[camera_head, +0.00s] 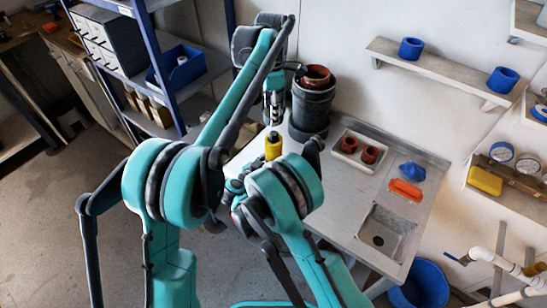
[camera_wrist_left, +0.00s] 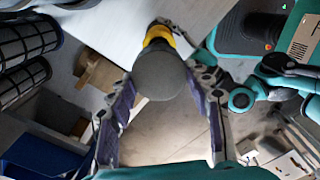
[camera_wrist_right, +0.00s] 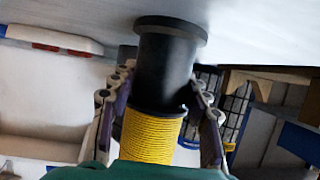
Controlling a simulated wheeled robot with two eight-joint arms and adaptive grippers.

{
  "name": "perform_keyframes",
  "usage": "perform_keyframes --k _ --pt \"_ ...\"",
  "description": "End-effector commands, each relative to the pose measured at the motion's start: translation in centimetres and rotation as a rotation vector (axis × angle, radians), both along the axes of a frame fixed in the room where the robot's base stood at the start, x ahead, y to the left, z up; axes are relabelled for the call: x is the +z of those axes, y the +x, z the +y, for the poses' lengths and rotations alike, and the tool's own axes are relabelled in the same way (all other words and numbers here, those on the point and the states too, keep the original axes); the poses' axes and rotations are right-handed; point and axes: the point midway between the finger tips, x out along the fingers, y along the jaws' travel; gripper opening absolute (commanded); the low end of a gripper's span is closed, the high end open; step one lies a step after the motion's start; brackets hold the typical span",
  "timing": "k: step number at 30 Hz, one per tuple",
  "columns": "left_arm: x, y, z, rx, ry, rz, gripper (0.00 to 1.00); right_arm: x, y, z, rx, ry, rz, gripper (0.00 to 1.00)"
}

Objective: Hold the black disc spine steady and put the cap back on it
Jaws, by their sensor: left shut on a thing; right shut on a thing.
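In the head view my left gripper (camera_head: 274,104) points down above a yellow piece with a dark top (camera_head: 273,149). In the left wrist view my left gripper (camera_wrist_left: 160,106) is shut on a piece with a round grey end face (camera_wrist_left: 159,76); a yellow part (camera_wrist_left: 158,36) shows behind it. In the right wrist view my right gripper (camera_wrist_right: 158,105) is shut on a black flanged cylinder (camera_wrist_right: 166,68) with a yellow ribbed section (camera_wrist_right: 150,134). I cannot tell which part is the cap, or whether both grippers hold the same assembly.
A black pot (camera_head: 312,104) stands at the back of the bench (camera_head: 345,205). A tray (camera_head: 345,155) with two reddish-brown pieces, a blue piece (camera_head: 412,170) and an orange piece (camera_head: 405,193) lie right. A sink (camera_head: 384,232) is at the front right.

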Motion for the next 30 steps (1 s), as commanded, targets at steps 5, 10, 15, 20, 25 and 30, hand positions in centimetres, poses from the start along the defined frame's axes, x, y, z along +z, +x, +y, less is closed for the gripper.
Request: perform_keyframes --k 5,10,15,20,25,30 --pt "-1.9 0.0 -0.1 0.0 0.0 0.0 0.3 0.0 0.0 0.0 0.0 0.001 0.001 0.0" --pt "-4.3 0.0 -0.1 0.0 0.0 0.001 0.3 0.0 0.0 0.0 0.0 0.001 0.001 0.0" --pt "-5.0 0.0 -0.1 0.0 0.001 0.001 0.3 0.0 0.0 0.0 0.0 0.001 0.001 0.0" --pt "-5.0 0.0 -0.1 0.0 0.001 0.001 0.3 0.0 0.0 0.0 0.0 0.001 0.001 0.0" --pt "-5.0 0.0 -0.1 0.0 0.0 0.001 0.3 0.0 0.0 0.0 0.0 0.001 0.001 0.0" --pt "-5.2 0.1 -0.1 0.0 0.0 0.001 0.3 0.0 0.0 0.0 0.0 0.001 0.001 0.0"
